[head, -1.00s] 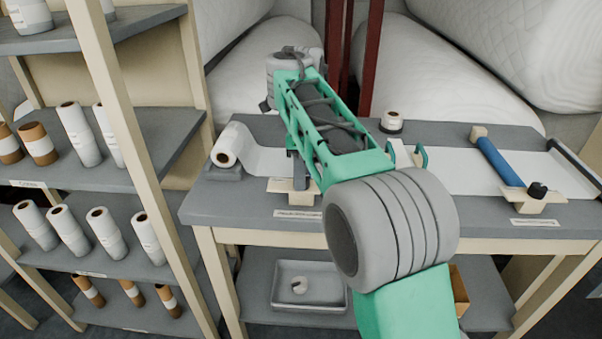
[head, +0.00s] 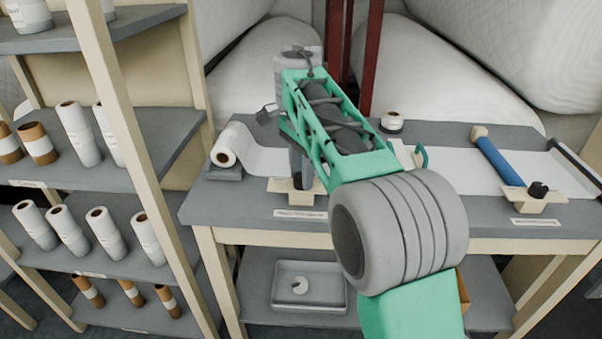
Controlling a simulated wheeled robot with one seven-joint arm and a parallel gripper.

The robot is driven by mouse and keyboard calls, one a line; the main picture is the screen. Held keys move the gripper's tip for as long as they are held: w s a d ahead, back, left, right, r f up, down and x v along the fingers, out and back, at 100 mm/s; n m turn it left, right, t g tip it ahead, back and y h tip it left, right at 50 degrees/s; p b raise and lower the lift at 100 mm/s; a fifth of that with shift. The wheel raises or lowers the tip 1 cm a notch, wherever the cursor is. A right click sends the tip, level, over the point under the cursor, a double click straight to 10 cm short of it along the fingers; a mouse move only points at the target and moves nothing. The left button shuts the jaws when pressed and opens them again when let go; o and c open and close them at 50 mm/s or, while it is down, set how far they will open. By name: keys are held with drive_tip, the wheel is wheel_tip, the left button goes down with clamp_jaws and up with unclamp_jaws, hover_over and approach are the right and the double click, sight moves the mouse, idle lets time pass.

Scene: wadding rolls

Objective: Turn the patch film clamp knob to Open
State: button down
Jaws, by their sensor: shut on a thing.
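My gripper (head: 300,178) points down over the cream clamp block (head: 278,186) at the front of the grey table. It is shut on a knob at this block, which the fingers and arm mostly hide. The knob's marker and the way it points cannot be seen. A small label (head: 300,213) lies on the table edge below the block, too small to read surely. A white film roll (head: 232,147) sits on a grey holder left of the gripper, its film running right beneath my arm.
A second cream block (head: 530,201) with a black knob (head: 538,189) stands at the right, by a blue bar (head: 499,162). A small white roll (head: 392,121) stands behind my arm. Shelves of rolls (head: 80,140) stand close on the left. A tray (head: 309,267) sits below.

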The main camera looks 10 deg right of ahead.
drive_tip(key=n, duration=0.5)
drive_tip(key=shift+n, duration=0.3)
drive_tip(key=n, duration=0.4)
drive_tip(key=shift+r, duration=0.1)
drive_tip(key=n+p, duration=0.3)
drive_tip(key=n, duration=0.2)
drive_tip(key=shift+r+n, duration=0.15)
drive_tip(key=shift+n, duration=0.25)
drive_tip(key=shift+n+p, duration=1.25)
drive_tip(key=shift+n, duration=0.75)
drive_tip(key=shift+f, duration=0.2)
drive_tip(key=c, duration=0.9)
unclamp_jaws()
